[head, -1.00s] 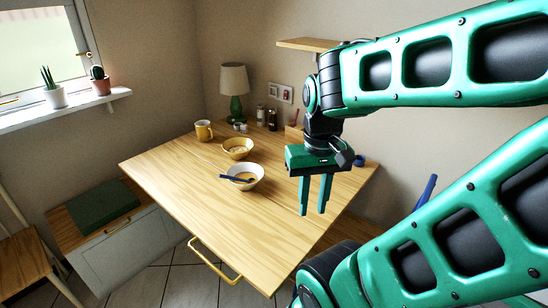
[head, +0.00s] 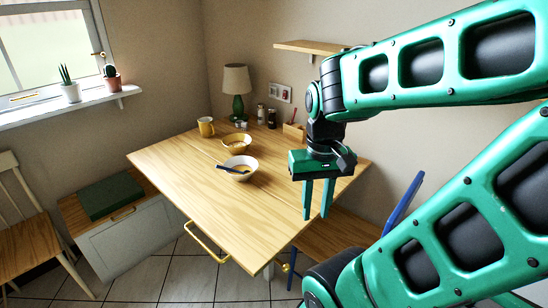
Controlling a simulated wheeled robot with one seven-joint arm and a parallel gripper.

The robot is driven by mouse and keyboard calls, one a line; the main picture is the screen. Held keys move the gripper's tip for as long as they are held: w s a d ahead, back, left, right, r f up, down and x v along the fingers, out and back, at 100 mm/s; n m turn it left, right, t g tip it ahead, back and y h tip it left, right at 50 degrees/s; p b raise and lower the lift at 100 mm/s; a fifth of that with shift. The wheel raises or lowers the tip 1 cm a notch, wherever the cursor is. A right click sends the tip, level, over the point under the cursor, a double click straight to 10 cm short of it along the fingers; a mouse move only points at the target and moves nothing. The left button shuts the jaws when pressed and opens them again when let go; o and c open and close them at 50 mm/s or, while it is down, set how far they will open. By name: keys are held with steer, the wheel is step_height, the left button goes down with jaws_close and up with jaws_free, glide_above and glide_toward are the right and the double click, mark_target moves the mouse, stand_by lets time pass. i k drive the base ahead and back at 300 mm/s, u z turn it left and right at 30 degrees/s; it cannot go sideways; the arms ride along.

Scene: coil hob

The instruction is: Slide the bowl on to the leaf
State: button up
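A white bowl (head: 234,174) with a blue-handled utensil in it stands on the wooden table. A yellow bowl (head: 236,147) stands just behind it. I cannot tell which is the task's bowl. A thin seam crosses the tabletop near the bowls; the broad near section, perhaps the leaf (head: 195,185), is bare and lies flat. My gripper (head: 315,217) points down to the right of the bowls, in line with the table's right edge. Its two green fingers are apart with nothing between them, and it touches neither bowl.
A yellow mug (head: 206,127), a green lamp (head: 237,90), small jars (head: 272,118) and a wooden box (head: 294,131) stand at the back. A yellow handle (head: 207,244) sticks out at the table's front. A blue-framed chair (head: 403,205) stands at the right.

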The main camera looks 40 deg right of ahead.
mark_target(241, 163)
steer(key=u, duration=0.5)
steer(key=k, duration=0.65)
steer(key=z, duration=0.65)
steer(key=i, duration=1)
steer(key=u, duration=0.05)
